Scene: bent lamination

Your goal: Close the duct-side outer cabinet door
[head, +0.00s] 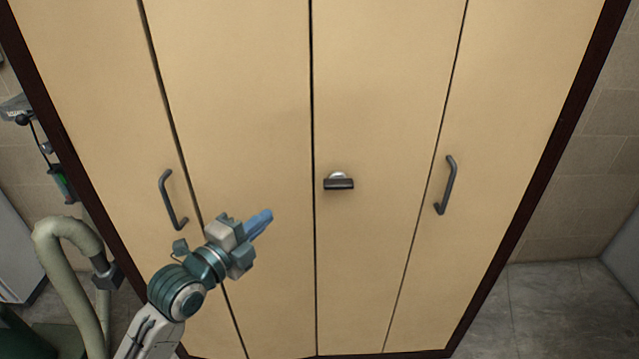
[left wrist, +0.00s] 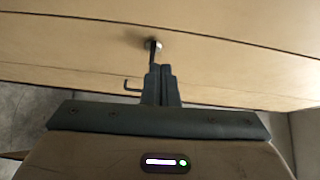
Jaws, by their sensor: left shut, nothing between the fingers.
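A wide tan cabinet front with several tall panels fills the head view. The duct-side outer door (head: 90,110) is its leftmost panel, beside the beige duct hose. A dark bar handle (head: 173,200) sits by its right edge. The door looks about flush with its neighbour; a thin dark seam runs between them, and I cannot tell if it is fully shut. My left gripper (head: 262,220) is shut and empty, in front of the second panel, right of that handle. Its closed fingers show in the left wrist view (left wrist: 161,82). My right gripper is not in view.
A dark latch with a round metal top (head: 339,182) is on the third panel. Another bar handle (head: 446,185) is on the right. The duct hose (head: 62,260) bends at the lower left. Grey floor (head: 560,305) is clear at the lower right.

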